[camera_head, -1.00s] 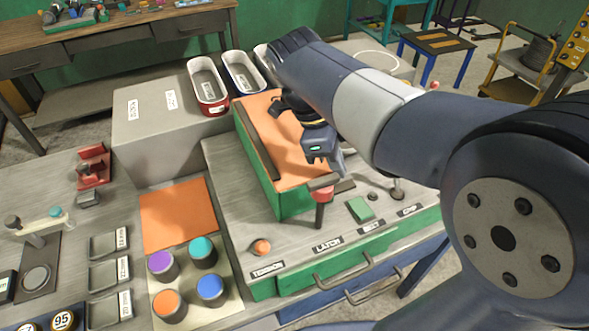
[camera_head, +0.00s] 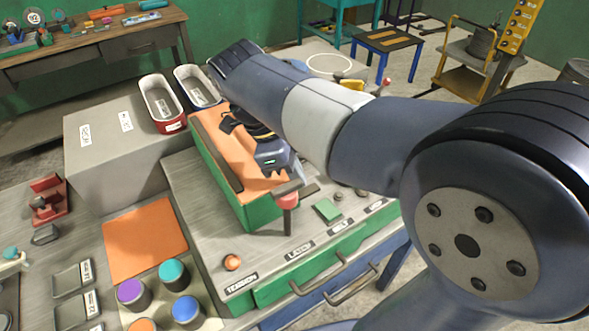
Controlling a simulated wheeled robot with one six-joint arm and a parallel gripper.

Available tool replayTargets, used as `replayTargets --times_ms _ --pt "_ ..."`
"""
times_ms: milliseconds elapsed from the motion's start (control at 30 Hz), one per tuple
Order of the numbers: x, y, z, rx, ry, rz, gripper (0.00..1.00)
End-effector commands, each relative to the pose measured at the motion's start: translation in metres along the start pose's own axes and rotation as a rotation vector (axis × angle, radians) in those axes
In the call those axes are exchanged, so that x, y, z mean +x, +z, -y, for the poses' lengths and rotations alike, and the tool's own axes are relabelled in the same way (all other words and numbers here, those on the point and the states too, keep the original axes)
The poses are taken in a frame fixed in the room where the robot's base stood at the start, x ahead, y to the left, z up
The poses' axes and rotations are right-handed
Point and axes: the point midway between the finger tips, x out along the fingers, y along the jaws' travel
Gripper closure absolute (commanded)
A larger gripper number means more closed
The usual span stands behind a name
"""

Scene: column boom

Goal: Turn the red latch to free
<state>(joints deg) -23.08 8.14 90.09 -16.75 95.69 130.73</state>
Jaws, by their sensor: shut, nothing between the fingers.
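The red latch (camera_head: 289,201) is a red knob-like piece on a dark upright post, behind the LATCH label (camera_head: 299,250) on the grey bench top. A brownish bar lies across its top. My gripper (camera_head: 292,178) is just above and behind the latch, pointing down toward it. Its fingers are shut with nothing seen between them. The fingertips are small and partly merge with the latch bar, so I cannot tell whether they touch it. The turn position of the latch is hard to read.
A green box with an orange top (camera_head: 230,150) stands close left of the latch. An orange knob (camera_head: 232,263) sits by the TENSION label, and a green pad (camera_head: 327,210) lies right of the latch. Drawer handles (camera_head: 335,280) stick out in front.

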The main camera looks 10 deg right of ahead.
Motion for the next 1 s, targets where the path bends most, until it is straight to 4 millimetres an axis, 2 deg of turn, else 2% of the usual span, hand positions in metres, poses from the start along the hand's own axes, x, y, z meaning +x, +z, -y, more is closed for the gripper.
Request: replayTargets --times_ms 167,500,700,1000 --pt "-0.008 0.001 -0.002 -0.003 0.007 0.000 1.00" --pt "-0.070 0.001 0.001 -0.002 0.002 0.001 1.00" --pt "-0.097 0.000 0.002 -0.001 0.002 0.001 1.00" --pt "-0.108 0.000 0.002 -0.001 0.002 0.000 1.00"
